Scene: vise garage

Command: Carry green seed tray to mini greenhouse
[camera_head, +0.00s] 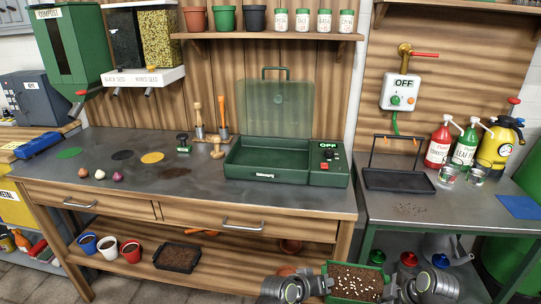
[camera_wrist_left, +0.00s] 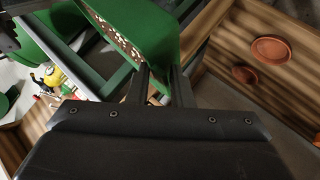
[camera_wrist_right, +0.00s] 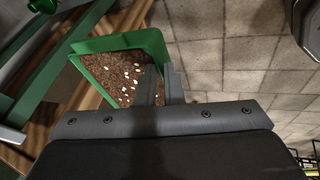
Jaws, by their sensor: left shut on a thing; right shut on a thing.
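The green seed tray (camera_head: 354,282), filled with brown soil and scattered white seeds, is at the bottom of the head view, in front of the benches. My left gripper (camera_head: 322,286) is shut on its left end and my right gripper (camera_head: 392,287) on its right end. The tray also shows in the left wrist view (camera_wrist_left: 160,30) and the right wrist view (camera_wrist_right: 115,44), between the fingers at its rim. The mini greenhouse (camera_head: 262,160) stands on the main bench, a green base with its clear lid (camera_head: 278,108) raised. Its panel reads OFF.
A black tray (camera_head: 178,257) of soil, several pots and terracotta saucers (camera_wrist_left: 270,50) are on the lower shelf. The side bench holds a black wire-handled tray (camera_head: 398,181), spray bottles (camera_head: 439,143) and a yellow sprayer (camera_head: 495,147). Bulbs (camera_head: 100,174) lie on the left of the main bench.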

